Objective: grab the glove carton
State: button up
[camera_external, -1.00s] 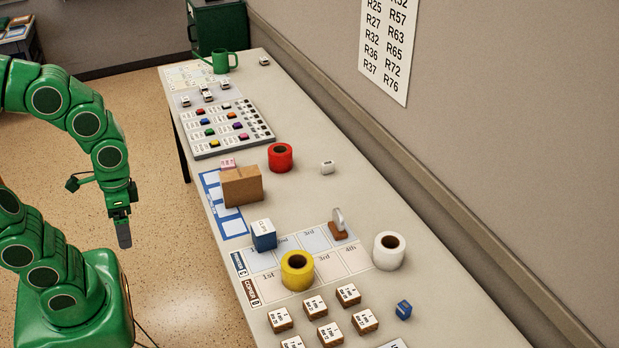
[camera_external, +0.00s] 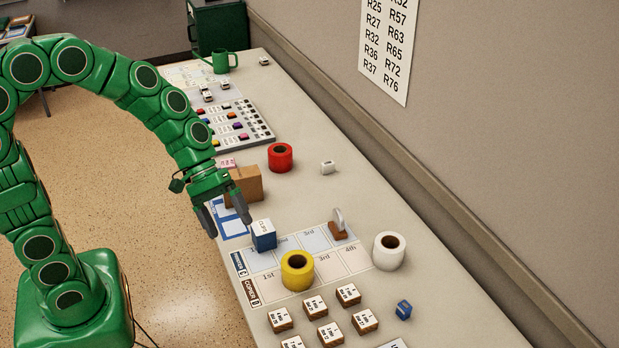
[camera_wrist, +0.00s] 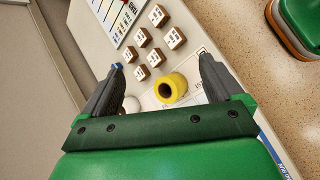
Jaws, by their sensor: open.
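A plain brown cardboard carton (camera_external: 243,186) stands on the table beside a blue-and-white sheet, partly hidden by my arm. A small blue box with a white lettered top (camera_external: 264,236) stands nearer the camera. I cannot read a glove label on either. My gripper (camera_external: 228,220) is open and empty at the table's left edge, in front of the brown carton and left of the blue box. In the wrist view my gripper (camera_wrist: 162,64) has its fingers wide apart, with neither box visible between them.
A yellow roll (camera_external: 297,271), a white roll (camera_external: 389,251) and a red roll (camera_external: 280,157) stand on the table. Several lettered blocks (camera_external: 315,305) lie in front. The table's right side is mostly clear along the wall.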

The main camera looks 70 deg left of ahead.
jog(key=w+a+f+n+t+h, duration=0.25)
jog(key=a+f+n+t, duration=0.2)
jog(key=a, duration=0.35)
jog(key=w+a+f+n+t+h, duration=0.25)
jog(key=a+f, duration=0.25)
jog(key=a, duration=0.4)
jog(key=n+t+y, duration=0.9)
jog(key=n, duration=0.1)
send_near(241, 187)
notch_tip(241, 187, up, 3)
jog(key=a, duration=0.1)
jog(key=shift+w+a+n+y, duration=0.1)
jog(key=shift+a+n+y, duration=0.2)
jog(key=shift+n, duration=0.2)
jog(key=f+n, duration=0.1)
jog(key=n, duration=0.1)
jog(key=f+n+y, duration=0.1)
jog(key=f+n, duration=0.1)
jog(key=shift+w+a+f+n, duration=0.15)
jog(key=shift+a+f+n, duration=0.1)
jog(key=shift+f+n, duration=0.05)
jog(key=shift+w+d+f+n+y, duration=0.2)
jog(key=shift+w+f+n+y, duration=0.25)
jog(key=shift+n, duration=0.55)
jog(key=shift+w+d+r, duration=0.1)
jog(key=shift+w+d, duration=0.05)
jog(key=shift+w, duration=1.8)
jog(key=shift+w+d+r, duration=0.1)
jog(key=shift+w, duration=1.85)
jog(key=shift+c, duration=0.4)
